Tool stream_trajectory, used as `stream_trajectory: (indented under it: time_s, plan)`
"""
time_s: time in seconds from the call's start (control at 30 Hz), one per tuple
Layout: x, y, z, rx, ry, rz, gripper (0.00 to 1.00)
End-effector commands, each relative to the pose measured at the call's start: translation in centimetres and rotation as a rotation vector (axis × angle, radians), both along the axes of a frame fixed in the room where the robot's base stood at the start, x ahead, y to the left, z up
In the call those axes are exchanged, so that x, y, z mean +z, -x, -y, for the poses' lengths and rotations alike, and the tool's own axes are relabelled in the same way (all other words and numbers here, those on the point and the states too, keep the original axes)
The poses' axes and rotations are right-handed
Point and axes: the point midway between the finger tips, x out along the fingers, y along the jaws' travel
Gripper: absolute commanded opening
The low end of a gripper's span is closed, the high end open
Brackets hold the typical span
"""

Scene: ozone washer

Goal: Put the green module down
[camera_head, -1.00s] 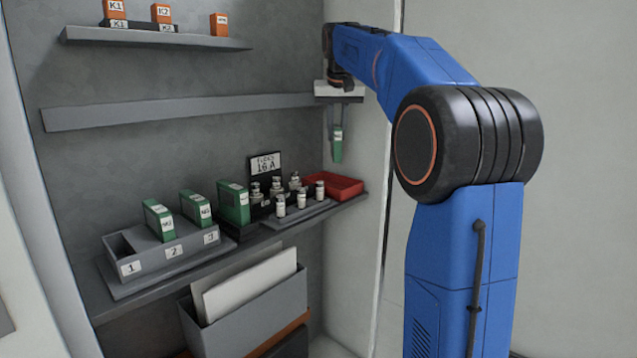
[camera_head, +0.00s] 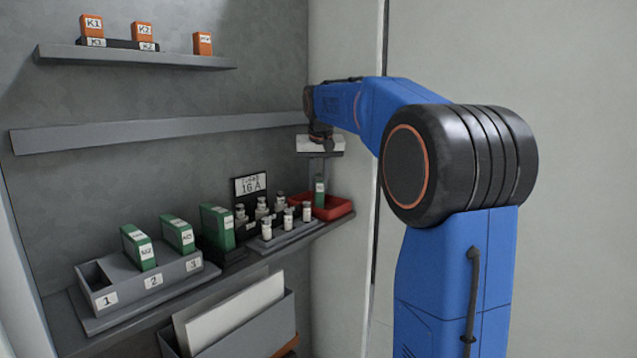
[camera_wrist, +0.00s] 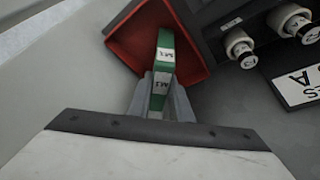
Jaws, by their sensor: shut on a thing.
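My gripper (camera_head: 320,178) is shut on a green module (camera_head: 319,190) with a white label and holds it upright over the red tray (camera_head: 335,206) at the right end of the shelf. In the wrist view, the green module (camera_wrist: 163,62) sits between the two grey fingers of my gripper (camera_wrist: 160,92), with the red tray (camera_wrist: 193,62) around and behind it. I cannot tell whether the module's lower end touches the tray floor. The rest of the tray that I see looks empty.
Several small labelled fuses (camera_head: 289,220) stand in a grey holder left of the tray, by a "16 A" sign (camera_head: 250,186). Further left are more green modules (camera_head: 217,225) and a grey rack (camera_head: 108,297) numbered 1 to 3. A side wall (camera_head: 342,150) is close on the right.

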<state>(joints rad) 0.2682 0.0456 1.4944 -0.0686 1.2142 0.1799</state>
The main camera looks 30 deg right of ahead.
Motion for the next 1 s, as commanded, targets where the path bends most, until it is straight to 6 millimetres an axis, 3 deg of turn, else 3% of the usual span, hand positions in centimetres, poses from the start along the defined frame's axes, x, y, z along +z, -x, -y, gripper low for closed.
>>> stream_trajectory:
  time_s: [0.37, 0.4, 0.47, 0.5, 0.83, 1.0]
  plan:
    - [-0.4, 0.0, 0.0, 0.0, 0.0, 0.0, 0.0]
    - [-0.4, 0.0, 0.0, 0.0, 0.0, 0.0, 0.21]
    - [-0.4, 0.0, 0.0, 0.0, 0.0, 0.0, 0.35]
    - [-0.4, 0.0, 0.0, 0.0, 0.0, 0.0, 0.37]
    - [-0.1, 0.0, 0.0, 0.0, 0.0, 0.0, 0.37]
    - [1.6, 0.6, -0.3, 0.0, 0.001, 0.002, 0.37]
